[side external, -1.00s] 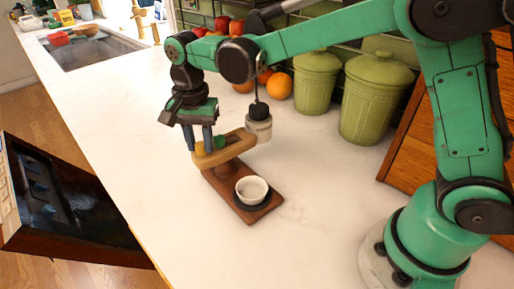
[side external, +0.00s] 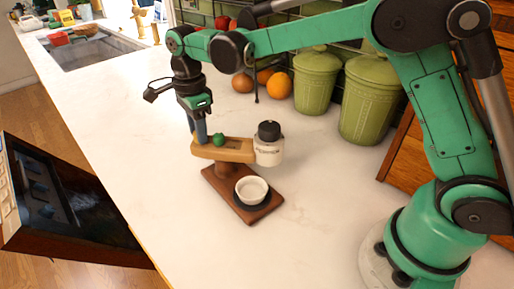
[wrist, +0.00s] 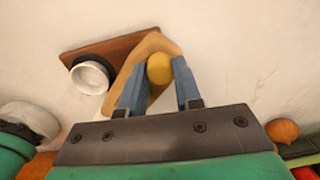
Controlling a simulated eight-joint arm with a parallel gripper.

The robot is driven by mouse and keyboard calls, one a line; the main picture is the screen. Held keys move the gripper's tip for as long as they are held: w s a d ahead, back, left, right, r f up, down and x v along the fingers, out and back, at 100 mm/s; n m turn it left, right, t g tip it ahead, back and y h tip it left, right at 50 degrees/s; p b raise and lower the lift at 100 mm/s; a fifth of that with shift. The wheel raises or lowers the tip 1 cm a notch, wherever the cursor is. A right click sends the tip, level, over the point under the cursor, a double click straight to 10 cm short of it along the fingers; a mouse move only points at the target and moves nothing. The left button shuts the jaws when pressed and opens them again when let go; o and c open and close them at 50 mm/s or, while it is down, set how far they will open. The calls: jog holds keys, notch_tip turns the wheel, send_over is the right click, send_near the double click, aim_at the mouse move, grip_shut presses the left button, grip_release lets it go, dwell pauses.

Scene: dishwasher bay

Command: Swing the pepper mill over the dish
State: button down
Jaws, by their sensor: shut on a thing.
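The pepper mill (side external: 268,151), a pale jar with a black cap, hangs at the right end of a wooden swing arm (side external: 237,150). The arm sits on a post above a brown wooden base (side external: 219,184). The white dish (side external: 251,190) rests on a dark round pad on this base. The mill is behind and right of the dish, not above it. My gripper (side external: 202,138) is at the arm's left end, beside a green knob (side external: 218,139). In the wrist view its blue fingers straddle a yellow knob (wrist: 159,69), hidden in the side view. The mill is not visible there.
Green lidded canisters (side external: 376,98) and oranges (side external: 278,85) stand along the back wall, behind the mill. The white counter (side external: 140,150) is clear left of the base. An open dishwasher door (side external: 70,210) is below the front edge.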

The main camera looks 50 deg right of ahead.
jog(key=m, duration=0.1)
jog(key=d+m, duration=0.1)
jog(key=m, duration=0.2)
jog(key=shift+w+d+m, duration=0.3)
jog(key=shift+w+d, duration=0.1)
jog(key=shift+d+m, duration=0.4)
jog(key=shift+m, duration=0.55)
jog(key=shift+d+m, duration=0.4)
jog(key=shift+m, duration=0.55)
jog(key=c, duration=0.6)
grip_release()
jog(key=shift+r, duration=0.1)
notch_tip(320, 180, up, 6)
jog(key=shift+f, duration=0.25)
